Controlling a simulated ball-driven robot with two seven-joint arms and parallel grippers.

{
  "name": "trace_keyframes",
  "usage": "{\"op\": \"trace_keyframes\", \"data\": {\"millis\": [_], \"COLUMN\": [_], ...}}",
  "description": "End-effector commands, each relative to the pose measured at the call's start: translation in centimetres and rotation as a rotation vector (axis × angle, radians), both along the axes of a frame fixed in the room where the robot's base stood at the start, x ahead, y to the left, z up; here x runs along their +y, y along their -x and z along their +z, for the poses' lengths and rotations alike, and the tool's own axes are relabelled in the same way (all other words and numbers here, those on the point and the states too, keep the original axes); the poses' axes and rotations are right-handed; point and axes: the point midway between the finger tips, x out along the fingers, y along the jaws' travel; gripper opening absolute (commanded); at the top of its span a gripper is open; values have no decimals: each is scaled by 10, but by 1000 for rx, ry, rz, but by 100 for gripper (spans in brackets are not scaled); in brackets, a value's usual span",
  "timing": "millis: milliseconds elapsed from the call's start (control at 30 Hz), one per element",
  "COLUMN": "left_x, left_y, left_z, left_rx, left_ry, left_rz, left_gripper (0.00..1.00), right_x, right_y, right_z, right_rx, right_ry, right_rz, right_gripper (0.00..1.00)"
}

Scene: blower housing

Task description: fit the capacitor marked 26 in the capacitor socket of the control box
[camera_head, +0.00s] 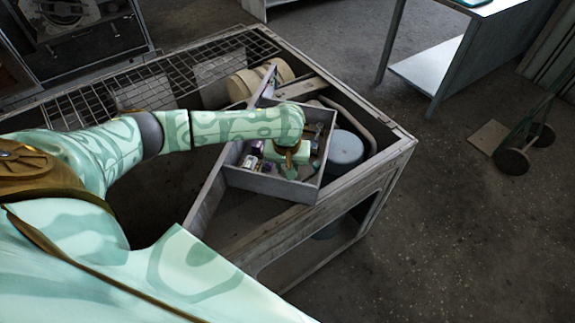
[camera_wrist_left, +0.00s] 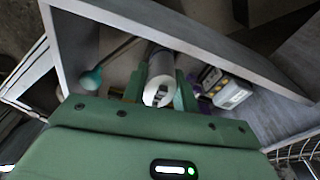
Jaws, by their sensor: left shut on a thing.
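My left gripper (camera_head: 290,158) reaches down into a grey open box (camera_head: 268,187), which may be the control box. In the left wrist view, the left gripper (camera_wrist_left: 160,92) is shut around a white cylinder (camera_wrist_left: 161,70), which looks like a capacitor. Its near end faces the camera and bears a dark mark I cannot read as 26. Beside it to the right in that view lie a white block-like part (camera_wrist_left: 232,93) and a purple-banded part (camera_wrist_left: 210,79). I cannot make out the capacitor socket. My right gripper is not in view.
The box sits slanted on a large metal frame (camera_head: 395,150) with a wire grid (camera_head: 150,88). A blue-grey cylinder (camera_head: 343,150) and cream round parts (camera_head: 255,82) are close by. A teal-ended rod (camera_wrist_left: 90,79) lies left of the gripper in the wrist view.

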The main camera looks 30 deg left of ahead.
Motion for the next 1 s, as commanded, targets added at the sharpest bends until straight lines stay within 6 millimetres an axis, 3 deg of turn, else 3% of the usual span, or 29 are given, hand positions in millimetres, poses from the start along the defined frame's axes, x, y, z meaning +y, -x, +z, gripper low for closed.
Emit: {"op": "trace_keyframes", "data": {"millis": [567, 600, 700, 1000], "left_x": [0, 0, 0, 0], "left_y": [0, 0, 0, 0], "left_z": [-12, -12, -12, -9], "left_rx": [1, 1, 1, 1], "left_ry": [0, 0, 0, 0], "left_rz": [-1, -1, -1, -1], "left_gripper": [13, 31, 54, 54], "right_x": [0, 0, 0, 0], "right_y": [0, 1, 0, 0], "right_z": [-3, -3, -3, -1], "right_rx": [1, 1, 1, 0], "right_ry": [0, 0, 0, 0], "right_rz": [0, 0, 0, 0], "right_gripper": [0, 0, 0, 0]}}
